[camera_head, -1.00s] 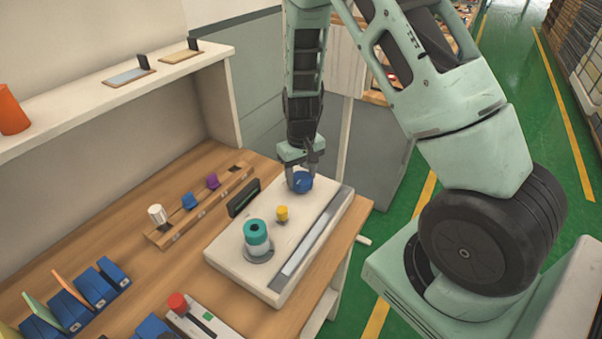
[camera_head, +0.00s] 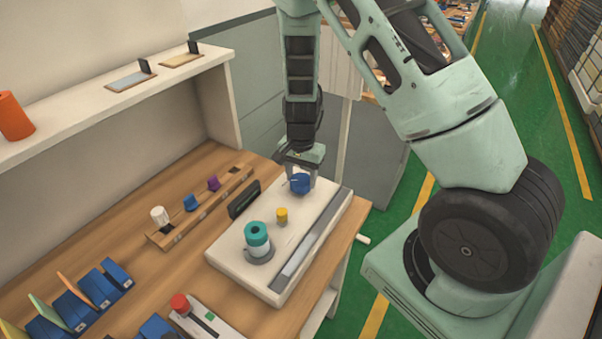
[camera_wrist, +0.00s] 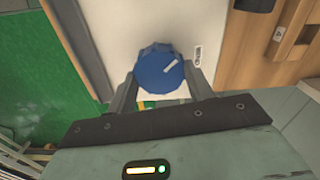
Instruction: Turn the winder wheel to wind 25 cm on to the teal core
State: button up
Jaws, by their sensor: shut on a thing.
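The blue winder wheel (camera_head: 300,184) stands at the far end of the white winder board (camera_head: 232,262). In the wrist view the wheel (camera_wrist: 160,72) shows a pale mark on its top, pointing to the upper right. My gripper (camera_head: 299,172) reaches down over it, and in the wrist view its fingers sit on either side of the wheel, shut on it. The teal core (camera_head: 257,232) stands upright at the near end of the board, with a pale band below its teal top. A small yellow knob (camera_head: 282,215) stands between core and wheel.
A dark display (camera_head: 244,199) stands beside the board. A wooden rack (camera_head: 190,222) holds white, blue and purple pieces. Blue holders (camera_head: 92,290) and a red-knobbed device (camera_head: 180,303) are nearer. A shelf (camera_head: 90,105) runs along the wall. Green floor lies right.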

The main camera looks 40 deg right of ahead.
aim_at(301, 180)
jog(key=m+p, duration=0.1)
jog(key=m, duration=0.4)
jog(key=shift+r+m+p, duration=0.15)
jog(key=shift+m+p, duration=0.15)
jog(key=shift+p, duration=0.1)
jog(key=shift+m+p, duration=0.85)
jog(key=shift+m, duration=1.45)
jog(key=o, duration=1)
jog(key=shift+c, duration=0.2)
notch_tip(301, 180, up, 17)
jog(key=shift+s+a, duration=0.1)
